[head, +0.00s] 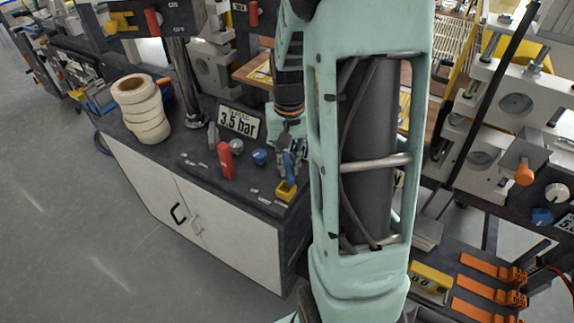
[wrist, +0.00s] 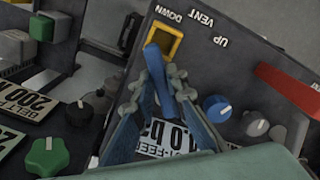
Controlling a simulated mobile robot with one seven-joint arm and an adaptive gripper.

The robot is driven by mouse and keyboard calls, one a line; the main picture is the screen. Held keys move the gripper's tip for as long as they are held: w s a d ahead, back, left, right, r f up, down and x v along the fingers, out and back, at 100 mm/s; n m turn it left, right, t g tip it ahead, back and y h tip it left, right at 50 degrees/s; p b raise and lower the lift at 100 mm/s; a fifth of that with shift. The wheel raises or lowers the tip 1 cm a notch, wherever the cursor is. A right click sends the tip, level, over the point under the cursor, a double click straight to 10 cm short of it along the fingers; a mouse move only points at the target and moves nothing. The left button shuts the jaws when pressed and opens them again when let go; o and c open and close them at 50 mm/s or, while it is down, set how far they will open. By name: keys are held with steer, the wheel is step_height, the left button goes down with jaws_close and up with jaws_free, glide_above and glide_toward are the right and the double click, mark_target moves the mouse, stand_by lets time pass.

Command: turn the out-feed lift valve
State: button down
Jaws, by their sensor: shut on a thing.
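The lift valve has a blue lever (wrist: 158,72) on a dark panel marked DOWN, VENT and UP in the wrist view. Its free end lies over the yellow square frame (wrist: 178,45) by the DOWN mark. My gripper (wrist: 160,92) is shut on the blue lever, with a finger on each side. In the head view my gripper (head: 289,150) is over the right end of the dark bench top, and the lever is partly hidden by the fingers. A label reading "1.0 b" (wrist: 172,147) is partly covered by my fingers.
A blue knob (wrist: 216,108), a grey knob (wrist: 257,128) and a red lever (wrist: 292,88) sit close to the right of my gripper. A green knob (wrist: 47,157) is at the left. A 3.5 bar sign (head: 238,122) and stacked white rolls (head: 142,108) stand on the bench.

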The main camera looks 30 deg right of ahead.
mark_target(289, 168)
stand_by(0.5)
steer(key=c, duration=1.9)
jaws_free()
steer(key=shift+c, duration=0.2)
steer(key=shift+r, duration=0.1)
step_height(289, 168, up, 12)
steer(key=shift+n, duration=0.3)
